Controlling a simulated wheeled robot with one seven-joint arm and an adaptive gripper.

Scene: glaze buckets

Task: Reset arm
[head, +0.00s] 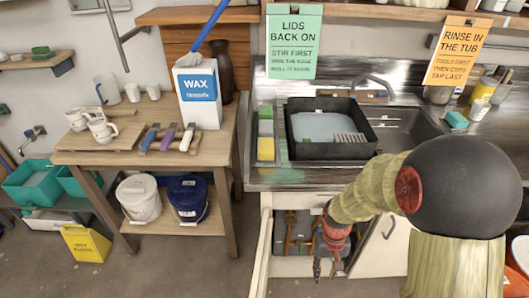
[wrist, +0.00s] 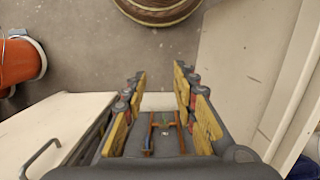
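My arm reaches down from the right side of the head view, and my gripper (head: 318,272) hangs low in front of the sink cabinet (head: 380,245). In the wrist view my gripper (wrist: 160,85) has its two yellow-padded fingers spread apart, with nothing held between them. Behind and between the fingers, tools with orange parts (wrist: 165,128) show inside an open compartment. They also show in the head view (head: 299,232) just behind my gripper. Whether the fingers touch the cabinet is hard to tell.
A pale door panel (head: 262,243) stands open left of my gripper. The wrist view shows a panel with a handle (wrist: 60,125), another pale panel (wrist: 235,60), an orange bucket (wrist: 20,62) and a brown round container (wrist: 158,10).

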